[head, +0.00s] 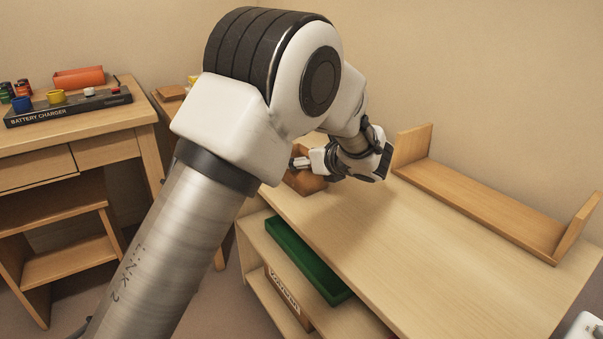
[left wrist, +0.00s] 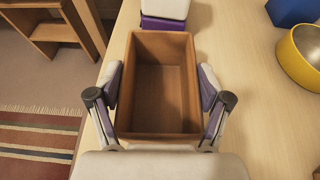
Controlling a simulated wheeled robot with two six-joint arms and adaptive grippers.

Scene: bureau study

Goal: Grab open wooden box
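The open wooden box (left wrist: 162,122) is brown, empty and rectangular, seen from above in the left wrist view. It also shows in the head view (head: 307,184) on the light wooden top, partly hidden by my left arm. My left gripper (left wrist: 160,83) is over the box, with one finger along each long side. The fingers are spread, and a narrow gap seems to show between the fingertips and the walls; contact lower down cannot be seen. The left gripper also shows at the box in the head view (head: 301,163).
In the left wrist view, a purple and white object (left wrist: 163,15) stands just beyond the box; a yellow bowl (left wrist: 301,58) and blue container (left wrist: 291,10) are right. A wooden rack (head: 490,205) stands along the wall. A green tray (head: 305,262) is on the shelf below.

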